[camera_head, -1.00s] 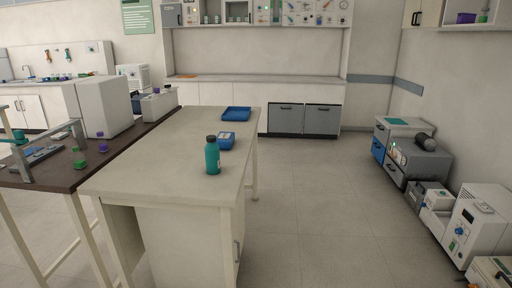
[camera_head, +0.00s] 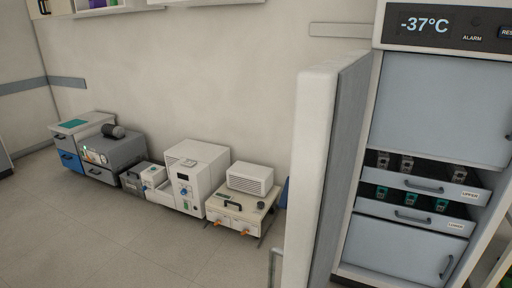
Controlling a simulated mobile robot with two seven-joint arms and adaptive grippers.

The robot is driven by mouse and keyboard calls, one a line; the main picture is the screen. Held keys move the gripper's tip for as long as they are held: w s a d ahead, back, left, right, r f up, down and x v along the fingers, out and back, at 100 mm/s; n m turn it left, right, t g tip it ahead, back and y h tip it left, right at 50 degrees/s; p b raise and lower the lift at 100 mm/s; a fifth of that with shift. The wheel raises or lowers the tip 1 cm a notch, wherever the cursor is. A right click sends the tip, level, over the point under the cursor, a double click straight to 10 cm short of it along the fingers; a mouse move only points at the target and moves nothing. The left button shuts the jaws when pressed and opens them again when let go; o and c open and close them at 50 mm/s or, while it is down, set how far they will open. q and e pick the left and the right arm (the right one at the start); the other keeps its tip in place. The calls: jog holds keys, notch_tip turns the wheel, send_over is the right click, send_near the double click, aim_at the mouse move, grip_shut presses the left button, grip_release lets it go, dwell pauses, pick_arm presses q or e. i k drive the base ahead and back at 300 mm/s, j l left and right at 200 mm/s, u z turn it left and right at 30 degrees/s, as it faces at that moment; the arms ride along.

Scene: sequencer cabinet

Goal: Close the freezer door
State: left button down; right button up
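The freezer (camera_head: 440,110) stands at the right of the head view, with a display reading -37°C on top. Its thick pale door (camera_head: 312,180) stands open on the left side, swung out toward me and seen nearly edge-on. Inside, a drawer marked UPPER (camera_head: 425,184) and one marked LOWER (camera_head: 412,216) hold several dark and teal items. The upper drawer looks pulled out a little. A plain blue-grey panel (camera_head: 440,108) is above them and another with a handle (camera_head: 400,252) is below. Neither of my grippers is in view.
Along the wall to the left stand a grey cabinet with a blue drawer (camera_head: 70,160), a white machine (camera_head: 195,175) and a cream box with a vented unit on top (camera_head: 245,195). The floor (camera_head: 130,235) in front of them is clear.

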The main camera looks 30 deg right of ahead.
aim_at(331, 95)
jog(key=i+j+z, duration=0.1)
jog(key=z, duration=0.3)
jog(key=i+j+z, duration=0.25)
jog(key=z, duration=0.15)
jog(key=i+j+z, duration=0.1)
jog(key=z, duration=0.3)
jog(key=i+j+z, duration=0.1)
jog(key=j+z, duration=0.5)
jog(key=z, duration=0.2)
